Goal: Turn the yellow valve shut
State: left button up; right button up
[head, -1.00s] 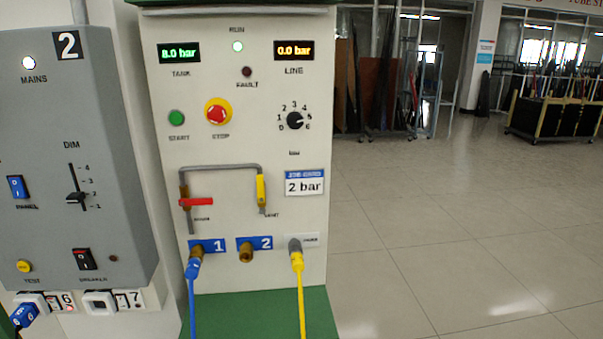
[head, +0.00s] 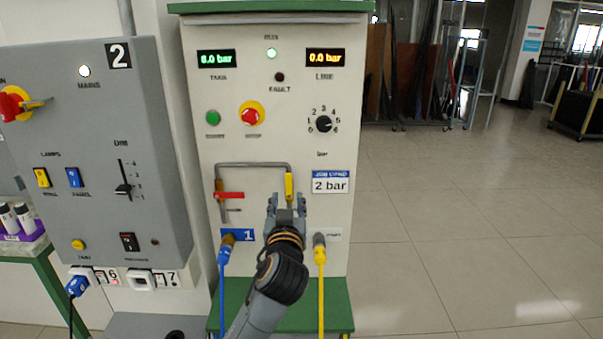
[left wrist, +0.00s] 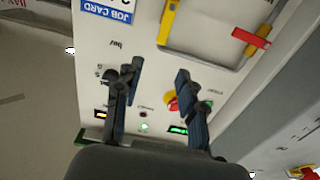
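The yellow valve handle (head: 289,186) is on the right leg of a grey pipe (head: 252,164) on the panel. It points straight up and down, in line with the pipe leg. It also shows in the left wrist view (left wrist: 167,20). My left gripper (head: 287,202) is in front of the panel and overlaps the handle's lower end in the head view. Its two fingers (left wrist: 160,72) are apart with nothing between them, and the handle lies beyond their tips. I cannot tell the exact gap to the panel. My right gripper is not in view.
A red valve handle (head: 229,195) lies crosswise on the left pipe leg. A job card (head: 330,181) reads 2 bar. Blue (head: 222,285) and yellow (head: 321,285) hoses hang below. A grey switch box (head: 95,150) stands left. The floor at right is clear.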

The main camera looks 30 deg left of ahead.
aim_at(289, 176)
pick_arm(q)
jog(key=p+x, duration=0.3)
jog(key=x, duration=1)
jog(key=shift+p, duration=0.3)
jog(key=shift+w+a+f, duration=0.15)
jog(key=shift+w+a, duration=0.05)
jog(key=shift+w, duration=0.1)
grip_shut()
